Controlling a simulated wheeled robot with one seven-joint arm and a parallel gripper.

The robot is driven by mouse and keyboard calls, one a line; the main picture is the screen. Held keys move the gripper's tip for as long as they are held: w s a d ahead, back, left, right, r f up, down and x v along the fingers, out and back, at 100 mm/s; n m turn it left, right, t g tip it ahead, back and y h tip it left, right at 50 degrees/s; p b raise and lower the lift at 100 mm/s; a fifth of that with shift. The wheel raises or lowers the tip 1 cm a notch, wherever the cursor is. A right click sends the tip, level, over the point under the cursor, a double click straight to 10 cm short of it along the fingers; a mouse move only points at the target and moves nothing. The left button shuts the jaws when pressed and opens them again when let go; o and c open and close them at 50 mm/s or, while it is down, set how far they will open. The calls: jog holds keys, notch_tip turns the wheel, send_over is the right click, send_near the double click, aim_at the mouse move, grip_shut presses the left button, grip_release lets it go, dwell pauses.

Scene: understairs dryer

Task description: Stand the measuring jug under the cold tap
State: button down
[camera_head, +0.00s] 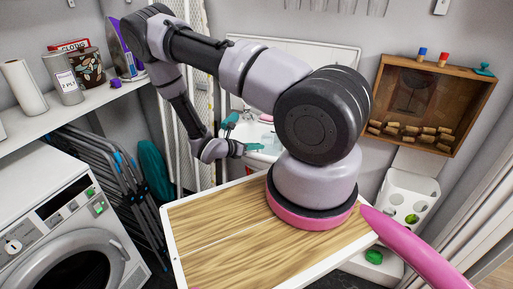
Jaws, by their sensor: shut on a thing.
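My gripper (238,149) is beyond the wooden board, at the left side of the white sink (258,161). My arm covers the right part of the sink. I cannot make out the cold tap.
A wooden board (210,225) with a white rim lies in front of the sink. A white washer or dryer (40,215) and folded blue-tipped racks (105,175) stand left. A shelf (105,93) holds containers. A wooden case of corks (440,85) hangs at right.

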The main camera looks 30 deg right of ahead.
jog(key=shift+f, duration=0.25)
jog(key=shift+s+a+f, duration=0.15)
jog(key=shift+f, duration=0.4)
jog(key=c, duration=0.9)
grip_release()
jog(key=shift+r, duration=0.25)
jog(key=v, duration=0.8)
jog(key=r+v, duration=0.1)
jog(key=v, duration=0.3)
notch_tip(320, 180, up, 25)
jog(key=s+m+g+y, duration=0.35)
jog(key=m+y, duration=0.45)
jog(key=m, duration=0.7)
jog(key=s+r+m+t+y, duration=0.2)
jog(key=s+r+m, duration=0.2)
jog(key=r, duration=0.3)
jog(key=s+a+r+m+t+y, duration=0.1)
jog(key=s+r+m+t+y, duration=0.2)
jog(key=r, duration=0.5)
jog(key=s+a+r+m+t+y, duration=0.1)
jog(key=s+r+m+t+y, duration=0.1)
jog(key=r, duration=0.5)
jog(key=shift+s+a+r+m+t, duration=0.15)
jog(key=shift+s+m+t, duration=0.2)
jog(key=shift+s+m, duration=0.4)
jog(key=shift+s+d+r+m+t, duration=0.1)
jog(key=shift+s+m+t, duration=0.2)
jog(key=shift+s+m, duration=0.4)
